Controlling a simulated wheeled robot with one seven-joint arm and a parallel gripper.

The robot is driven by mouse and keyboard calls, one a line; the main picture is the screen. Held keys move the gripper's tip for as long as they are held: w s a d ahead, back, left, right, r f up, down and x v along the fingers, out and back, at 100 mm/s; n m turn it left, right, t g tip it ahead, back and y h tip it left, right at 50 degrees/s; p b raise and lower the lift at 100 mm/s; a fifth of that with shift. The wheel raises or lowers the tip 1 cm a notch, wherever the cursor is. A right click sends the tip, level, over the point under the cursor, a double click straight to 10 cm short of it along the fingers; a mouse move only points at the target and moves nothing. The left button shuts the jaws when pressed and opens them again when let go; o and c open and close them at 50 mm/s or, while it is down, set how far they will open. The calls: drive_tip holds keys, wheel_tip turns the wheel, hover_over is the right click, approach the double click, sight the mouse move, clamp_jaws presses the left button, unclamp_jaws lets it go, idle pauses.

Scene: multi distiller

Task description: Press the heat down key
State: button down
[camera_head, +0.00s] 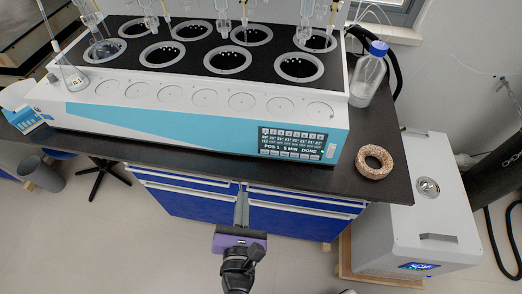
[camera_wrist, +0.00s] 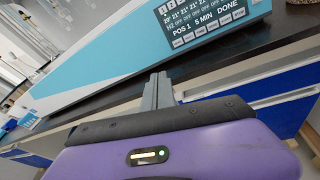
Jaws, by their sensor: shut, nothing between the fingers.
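The multi distiller (camera_head: 200,122) is a long white and blue machine with a black top, standing on the dark bench. Its control panel (camera_head: 293,143) is at the right end of the front face, with a display reading "POS 1 5 MIN DONE" and rows of small keys. The panel also shows at the top of the wrist view (camera_wrist: 205,22), partly cut off. The key labels are too small to read, so I cannot tell which is heat down. My gripper (camera_head: 241,190) is shut and empty, in front of the bench, below and left of the panel, apart from it.
A cork ring (camera_head: 374,162) lies on the bench (camera_head: 388,125) to the right. A bottle with a blue cap (camera_head: 368,75) stands beside the distiller. Blue drawers (camera_head: 295,217) are under the bench. A white unit (camera_head: 425,205) stands at the right. The space before the panel is clear.

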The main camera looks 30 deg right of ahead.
sight(265, 152)
drive_tip(key=d, duration=0.1)
drive_tip(key=s+d+n+h, duration=0.1)
drive_tip(key=d+h, duration=0.1)
drive_tip(key=shift+s+r+n+g, duration=0.2)
drive_tip(key=shift+s+n+g, duration=0.05)
drive_tip(key=shift+n+g, duration=0.15)
drive_tip(key=p+x, duration=0.1)
drive_tip(key=x, duration=1.3)
drive_tip(key=shift+w+d+r, duration=0.1)
